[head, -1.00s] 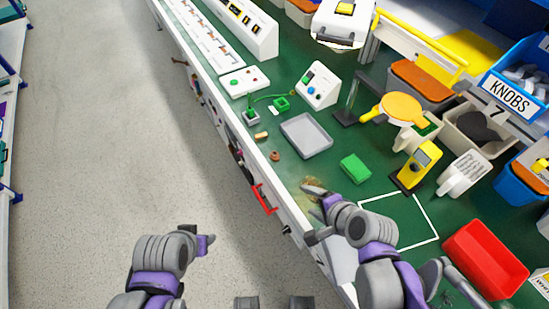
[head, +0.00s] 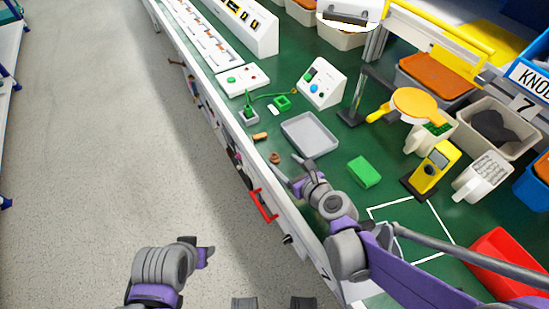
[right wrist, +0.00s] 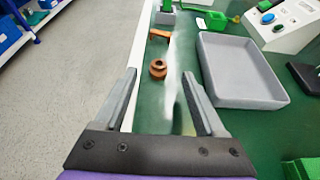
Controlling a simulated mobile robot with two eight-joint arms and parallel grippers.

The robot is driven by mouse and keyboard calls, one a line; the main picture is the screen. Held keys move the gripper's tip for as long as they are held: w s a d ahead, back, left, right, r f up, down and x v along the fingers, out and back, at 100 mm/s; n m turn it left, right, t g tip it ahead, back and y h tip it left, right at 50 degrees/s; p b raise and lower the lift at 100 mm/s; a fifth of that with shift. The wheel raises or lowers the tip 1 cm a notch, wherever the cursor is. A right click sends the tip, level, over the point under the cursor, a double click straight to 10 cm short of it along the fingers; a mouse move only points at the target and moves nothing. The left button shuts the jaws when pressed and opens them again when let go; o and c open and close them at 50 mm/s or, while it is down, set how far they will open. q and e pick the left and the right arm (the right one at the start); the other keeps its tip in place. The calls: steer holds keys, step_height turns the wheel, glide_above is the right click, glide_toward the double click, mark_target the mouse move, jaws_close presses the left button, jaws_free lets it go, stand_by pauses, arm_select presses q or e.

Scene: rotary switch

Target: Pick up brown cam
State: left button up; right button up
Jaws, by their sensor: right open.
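The brown cam (head: 275,158) is a small round piece with a raised hub, lying on the green bench top near its front edge. In the right wrist view the cam (right wrist: 158,68) lies ahead of the fingertips, roughly centred between them. My right gripper (head: 289,168) is open and empty, just short of the cam; its two spread fingers show in the right wrist view (right wrist: 159,76). My left gripper (head: 207,251) hangs over the floor in front of the bench, away from the cam; its jaws cannot be made out.
A small orange-brown piece (head: 260,136) lies just beyond the cam. A grey tray (head: 310,135) stands close to the right, with a green block (head: 364,171) nearer me. A red handle (head: 264,205) sits on the bench front. A green socket piece (head: 249,115) stands farther back.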

mark_target(275, 157)
steer(key=x, duration=0.5)
steer(key=shift+a+f+b, duration=0.1)
steer(key=shift+f+b, duration=0.1)
steer(key=shift+b, duration=0.2)
jaws_close()
